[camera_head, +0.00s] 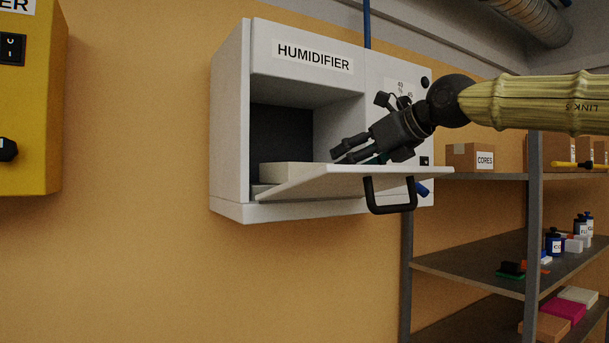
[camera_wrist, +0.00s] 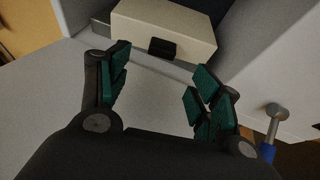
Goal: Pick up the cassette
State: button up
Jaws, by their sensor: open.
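The cassette appears to be the cream box (camera_head: 290,172) inside the open bay of the white humidifier (camera_head: 231,140). In the wrist view the cassette (camera_wrist: 172,30) lies ahead of the fingers, with a dark tab (camera_wrist: 163,47) on its near face. My gripper (camera_head: 342,158) is over the lowered door, to the right of the cassette in the head view. In the wrist view my gripper (camera_wrist: 155,88) has its green-padded fingers spread apart, with nothing between them. The fingertips look short of the cassette and apart from it.
The lowered humidifier door (camera_head: 340,178) lies below my gripper, with a black handle (camera_head: 390,208) on its front. A blue-ended lever (camera_wrist: 270,130) is at the right. A shelf rack (camera_head: 470,265) holds boxes and bottles. A yellow cabinet (camera_head: 35,110) hangs at the left.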

jog(key=x, duration=0.3)
jog(key=shift+r+p, duration=0.1)
jog(key=shift+p, duration=0.25)
jog(key=shift+w+a+p, duration=0.35)
jog(key=shift+w+p, duration=0.05)
jog(key=shift+p, duration=0.2)
jog(key=shift+f+p+x, duration=0.15)
jog(key=shift+p+x, duration=0.45)
jog(key=shift+x, duration=0.5)
jog(key=shift+f+p+x, duration=0.15)
jog(key=shift+p+x, duration=0.4)
jog(key=shift+x, duration=0.55)
jog(key=shift+d, duration=0.15)
jog(key=c, duration=1.3)
